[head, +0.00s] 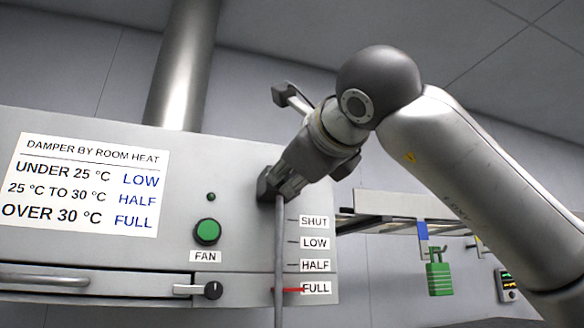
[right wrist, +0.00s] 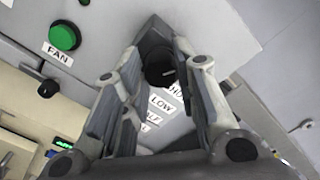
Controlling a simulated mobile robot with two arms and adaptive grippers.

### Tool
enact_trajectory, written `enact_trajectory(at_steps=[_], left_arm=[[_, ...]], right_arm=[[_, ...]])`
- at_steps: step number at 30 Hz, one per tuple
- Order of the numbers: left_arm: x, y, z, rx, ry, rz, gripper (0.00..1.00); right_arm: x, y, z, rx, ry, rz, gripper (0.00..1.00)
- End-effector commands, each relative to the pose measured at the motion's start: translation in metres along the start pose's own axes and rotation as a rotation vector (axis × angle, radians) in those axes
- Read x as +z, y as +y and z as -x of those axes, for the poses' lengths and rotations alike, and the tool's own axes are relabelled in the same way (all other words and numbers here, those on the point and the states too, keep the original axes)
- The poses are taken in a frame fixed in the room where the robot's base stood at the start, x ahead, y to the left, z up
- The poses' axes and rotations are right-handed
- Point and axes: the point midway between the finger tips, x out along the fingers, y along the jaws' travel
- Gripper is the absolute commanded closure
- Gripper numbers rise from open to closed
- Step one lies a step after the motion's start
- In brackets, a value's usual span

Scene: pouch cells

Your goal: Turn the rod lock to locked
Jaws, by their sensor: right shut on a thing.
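The damper rod (head: 280,255) runs down the front of the grey cabinet, beside labels SHUT, LOW, HALF and FULL. A red pointer (head: 288,290) low on it is level with FULL. The rod lock, a dark round knob (right wrist: 160,73) with a pale mark, sits at the top of the rod. My right gripper (head: 276,189) reaches it from the right; in the right wrist view its fingers (right wrist: 163,78) are closed around the knob. In the head view the fingers mostly hide the knob, so its setting is hard to tell. My left gripper is not in view.
A sign (head: 85,185) gives damper settings by room heat. A green FAN button (head: 207,231) is left of the rod, with a small black knob (head: 213,290) below. A shelf (head: 400,205) and a hanging green padlock (head: 439,278) are at the right.

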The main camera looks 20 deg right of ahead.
Motion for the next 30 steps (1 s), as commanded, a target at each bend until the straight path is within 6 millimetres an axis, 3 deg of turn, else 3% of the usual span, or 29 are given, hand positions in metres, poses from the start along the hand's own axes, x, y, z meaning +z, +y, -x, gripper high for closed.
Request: enact_trajectory(at_steps=[15, 30], left_arm=[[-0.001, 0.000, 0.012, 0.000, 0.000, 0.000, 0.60], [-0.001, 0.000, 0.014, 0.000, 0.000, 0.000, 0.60]], right_arm=[[0.000, 0.000, 0.000, 0.000, 0.001, 0.395, 0.96], [0.000, 0.002, 0.000, 0.001, 0.000, 0.507, 0.97]])
